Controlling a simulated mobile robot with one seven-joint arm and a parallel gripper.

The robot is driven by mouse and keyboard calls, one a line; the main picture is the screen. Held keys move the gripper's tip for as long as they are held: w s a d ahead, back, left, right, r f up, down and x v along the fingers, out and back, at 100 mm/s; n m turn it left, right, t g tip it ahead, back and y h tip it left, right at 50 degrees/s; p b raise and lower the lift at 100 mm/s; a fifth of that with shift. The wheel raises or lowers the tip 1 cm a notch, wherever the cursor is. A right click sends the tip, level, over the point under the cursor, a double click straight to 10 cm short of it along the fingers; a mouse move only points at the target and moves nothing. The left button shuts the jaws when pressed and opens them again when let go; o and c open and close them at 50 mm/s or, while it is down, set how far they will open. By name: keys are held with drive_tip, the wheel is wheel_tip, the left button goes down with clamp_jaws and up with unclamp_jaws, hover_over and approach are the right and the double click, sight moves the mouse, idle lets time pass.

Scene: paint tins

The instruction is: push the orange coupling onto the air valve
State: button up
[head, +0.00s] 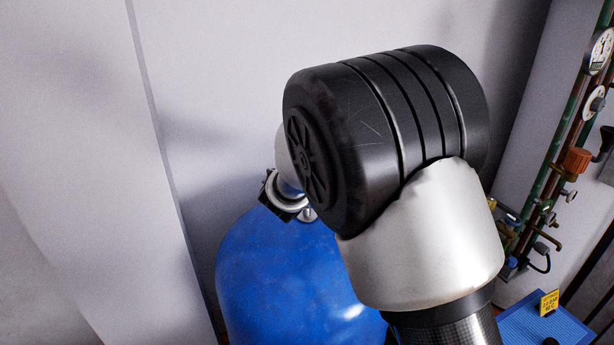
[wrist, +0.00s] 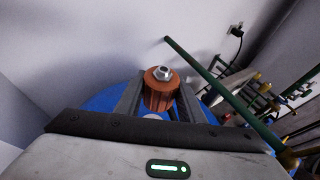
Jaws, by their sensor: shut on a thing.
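In the wrist view, the orange coupling (wrist: 158,99) is a ribbed orange-brown cylinder with a metal hex fitting on its top. My gripper (wrist: 160,91) is shut on it, one dark finger on each side. The blue tank (wrist: 100,101) lies behind and below the coupling. The tank also shows in the head view (head: 270,270), largely covered by my arm. My gripper and the held coupling cannot be made out in the head view. I cannot tell which part is the air valve, or whether the coupling touches it.
At the right of the head view, a wall rack of green and copper pipes (head: 560,140) carries gauges and an orange fitting (head: 576,160). A blue mat (head: 545,325) with a yellow tag (head: 549,302) lies below. A green pipe (wrist: 220,87) runs close beside my gripper.

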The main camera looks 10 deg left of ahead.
sight(306, 209)
drive_tip(key=shift+f+b, duration=2.95)
drive_tip(key=shift+f, duration=1.25)
drive_tip(key=shift+f, duration=0.2)
drive_tip(key=shift+s+f, duration=0.1)
drive_tip(key=shift+f, duration=0.45)
drive_tip(key=o, duration=1)
drive_tip(key=shift+s+r, duration=0.25)
drive_tip(key=shift+s, duration=0.1)
drive_tip(key=v, duration=1.6)
drive_tip(key=shift+s+p, duration=0.3)
